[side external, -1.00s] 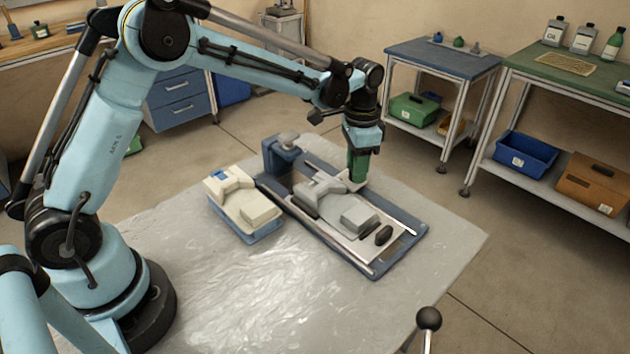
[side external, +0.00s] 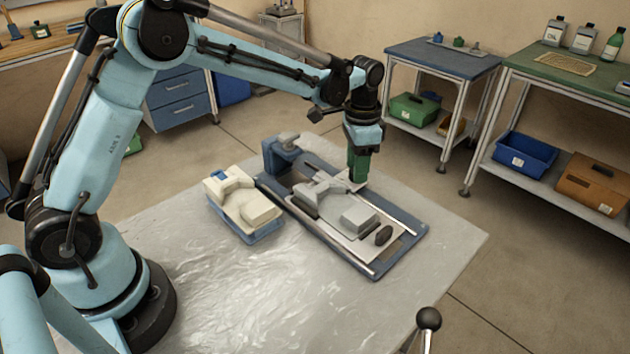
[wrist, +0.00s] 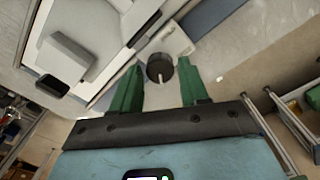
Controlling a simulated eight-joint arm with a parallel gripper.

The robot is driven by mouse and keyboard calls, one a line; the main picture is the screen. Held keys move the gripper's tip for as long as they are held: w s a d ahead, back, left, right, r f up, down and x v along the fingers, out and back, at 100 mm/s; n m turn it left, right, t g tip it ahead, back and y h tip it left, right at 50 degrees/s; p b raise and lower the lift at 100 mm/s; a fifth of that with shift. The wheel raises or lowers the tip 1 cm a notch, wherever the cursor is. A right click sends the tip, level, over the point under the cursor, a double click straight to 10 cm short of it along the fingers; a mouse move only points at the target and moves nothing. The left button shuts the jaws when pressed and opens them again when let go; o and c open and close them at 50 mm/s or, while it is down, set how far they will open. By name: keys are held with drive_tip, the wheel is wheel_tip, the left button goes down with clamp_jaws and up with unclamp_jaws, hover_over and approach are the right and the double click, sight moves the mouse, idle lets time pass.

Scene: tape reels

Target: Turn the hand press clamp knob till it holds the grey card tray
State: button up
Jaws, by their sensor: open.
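The hand press (side external: 401,262) is a blue frame with two bright rails on the grey table. The grey card tray (side external: 333,221) lies between the rails, with pale blocks and dark oval pads on it. My gripper (side external: 358,178) is over the far right side of the press, pointing down. In the wrist view my gripper (wrist: 158,92) has its two green fingers apart. A dark round knob (wrist: 160,68) with a pale mark shows in the gap between them, apparently untouched. In the side view the fingers hide this knob. I cannot tell whether the tray is held.
A cream tray on a blue base (side external: 243,209) stands left of the press. A blue block with a grey knob (side external: 284,153) rises at the press's far left end. A black ball-topped lever (side external: 428,319) is at the front edge. The table's front left is clear.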

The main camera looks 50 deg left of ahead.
wheel_tip(320, 180, up, 12)
idle(0.5)
drive_tip(key=shift+f, duration=0.1)
drive_tip(key=s+a+r+n+t, duration=0.3)
drive_tip(key=s+t, duration=0.1)
drive_tip(key=s, duration=0.6)
drive_tip(key=s+a+f+n+t, duration=0.1)
drive_tip(key=s+f+n+t, duration=0.2)
drive_tip(key=s, duration=0.6)
wheel_tip(320, 180, down, 3)
drive_tip(key=shift+s+a+r+n, duration=0.15)
drive_tip(key=shift+s+a+n, duration=0.15)
drive_tip(key=shift+a, duration=0.05)
